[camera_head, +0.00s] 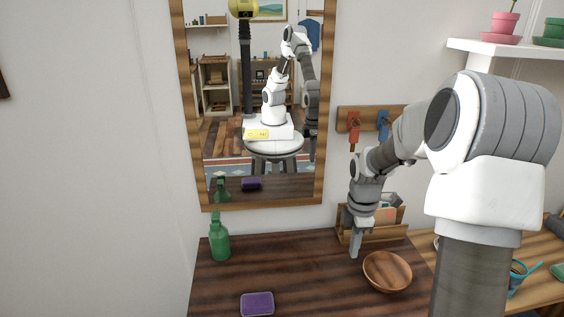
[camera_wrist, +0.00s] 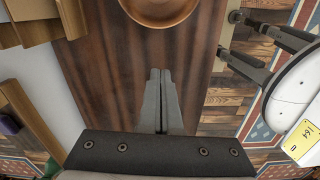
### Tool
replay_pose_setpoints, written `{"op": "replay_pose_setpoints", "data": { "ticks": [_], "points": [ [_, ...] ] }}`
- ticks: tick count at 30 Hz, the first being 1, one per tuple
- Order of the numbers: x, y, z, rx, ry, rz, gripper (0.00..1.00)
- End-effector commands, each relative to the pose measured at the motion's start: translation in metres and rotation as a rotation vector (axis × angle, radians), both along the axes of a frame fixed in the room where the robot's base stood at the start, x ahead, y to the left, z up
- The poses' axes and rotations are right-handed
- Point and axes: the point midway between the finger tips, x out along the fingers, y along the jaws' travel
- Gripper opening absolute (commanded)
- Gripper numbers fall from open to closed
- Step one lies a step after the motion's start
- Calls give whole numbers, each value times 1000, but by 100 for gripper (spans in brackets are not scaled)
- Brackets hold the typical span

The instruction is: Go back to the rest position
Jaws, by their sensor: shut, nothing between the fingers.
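My gripper (camera_head: 355,253) points down above the dark wooden table (camera_head: 300,265), between the letter holder and the wooden bowl. In the wrist view its two fingers (camera_wrist: 160,75) lie together with nothing between them. The wooden bowl (camera_head: 387,271) stands on the table just right of my gripper, and its edge shows at the top of the wrist view (camera_wrist: 158,10). Whether the fingertips touch the table cannot be told.
A green spray bottle (camera_head: 219,243) and a purple sponge in a dish (camera_head: 257,304) stand on the table's left part. A letter holder (camera_head: 372,234) is behind my gripper. A mirror (camera_head: 317,190) hangs on the wall. A white shelf (camera_head: 480,47) with pots is at upper right.

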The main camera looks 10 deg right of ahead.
Motion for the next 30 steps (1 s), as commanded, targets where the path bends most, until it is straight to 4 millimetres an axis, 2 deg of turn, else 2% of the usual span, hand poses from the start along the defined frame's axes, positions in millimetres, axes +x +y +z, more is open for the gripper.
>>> {"op": "replay_pose_setpoints", "data": {
  "ticks": [5, 9, 14, 21, 30],
  "points": [
    [-10, 13, 35, -36, -44, -122, 0],
    [-30, 30, 75, -59, -110, -304, 0],
    [-57, 49, 116, -51, -193, -521, 0],
    [-107, 79, 167, 25, -307, -831, 0],
    [-178, 111, 206, 202, -395, -1184, 0]
  ]
}}
